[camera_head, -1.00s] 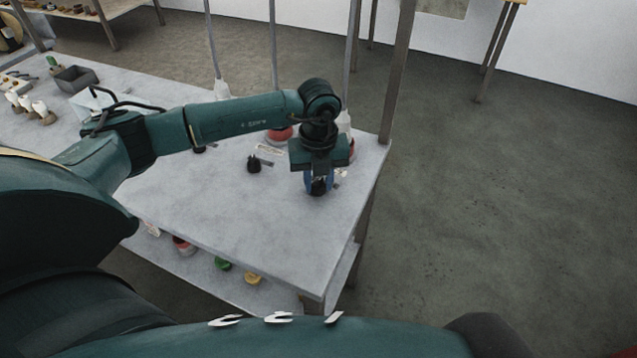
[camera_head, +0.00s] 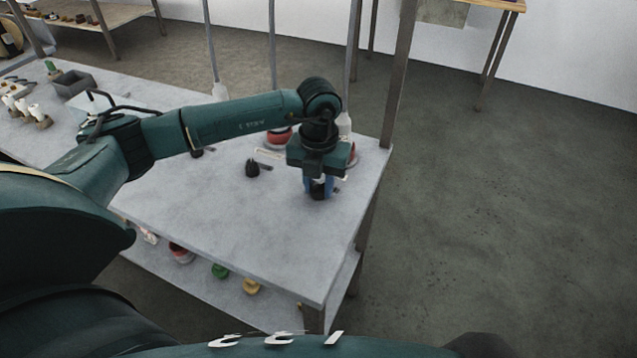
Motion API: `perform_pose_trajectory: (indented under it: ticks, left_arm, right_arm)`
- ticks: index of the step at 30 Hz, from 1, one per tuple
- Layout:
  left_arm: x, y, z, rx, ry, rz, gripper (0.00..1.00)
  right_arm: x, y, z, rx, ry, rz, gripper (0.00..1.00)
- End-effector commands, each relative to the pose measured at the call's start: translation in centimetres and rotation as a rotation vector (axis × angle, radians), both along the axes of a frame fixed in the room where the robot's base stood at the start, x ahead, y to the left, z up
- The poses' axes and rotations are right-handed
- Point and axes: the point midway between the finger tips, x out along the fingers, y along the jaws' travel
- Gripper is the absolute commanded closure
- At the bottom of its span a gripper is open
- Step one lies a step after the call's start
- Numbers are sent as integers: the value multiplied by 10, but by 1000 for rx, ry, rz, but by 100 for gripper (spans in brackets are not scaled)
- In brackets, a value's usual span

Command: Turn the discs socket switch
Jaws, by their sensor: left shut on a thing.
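My left gripper (camera_head: 318,186) points down at the right end of the grey table (camera_head: 235,215). Its blue fingers are shut on a small black knob (camera_head: 318,190), which looks like the discs socket switch; the gripper hides most of it. A red round thing (camera_head: 279,138) is behind the arm, and another red thing is partly hidden behind the gripper. My right gripper is not in view.
A grey bin (camera_head: 72,83) and several white-topped items (camera_head: 38,112) stand at the far left of the table. Green (camera_head: 220,270) and yellow (camera_head: 251,286) round things lie on the lower shelf. Upright posts rise behind the table. The table's front right is clear.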

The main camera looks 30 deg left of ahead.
Motion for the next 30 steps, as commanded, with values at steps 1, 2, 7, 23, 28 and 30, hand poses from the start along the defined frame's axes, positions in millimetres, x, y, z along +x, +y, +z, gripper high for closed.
perform_pose_trajectory:
  ticks: [1, 2, 7, 23, 28, 30]
  left_arm:
    - [1, 0, 1, 0, -3, -3, 95]
    - [1, 0, 1, 0, -3, -3, 95]
    - [1, 0, 1, 0, -3, -3, 95]
    - [0, 0, 1, 0, -1, -1, 50]
    - [1, 0, 18, 0, -5, -1, 50]
    - [1, 0, 31, 0, -6, -2, 50]
  right_arm:
    - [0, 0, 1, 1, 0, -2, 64]
    - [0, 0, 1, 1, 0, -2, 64]
    - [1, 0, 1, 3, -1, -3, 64]
    - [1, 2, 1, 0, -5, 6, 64]
    - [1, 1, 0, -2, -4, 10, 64]
    - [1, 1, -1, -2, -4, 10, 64]
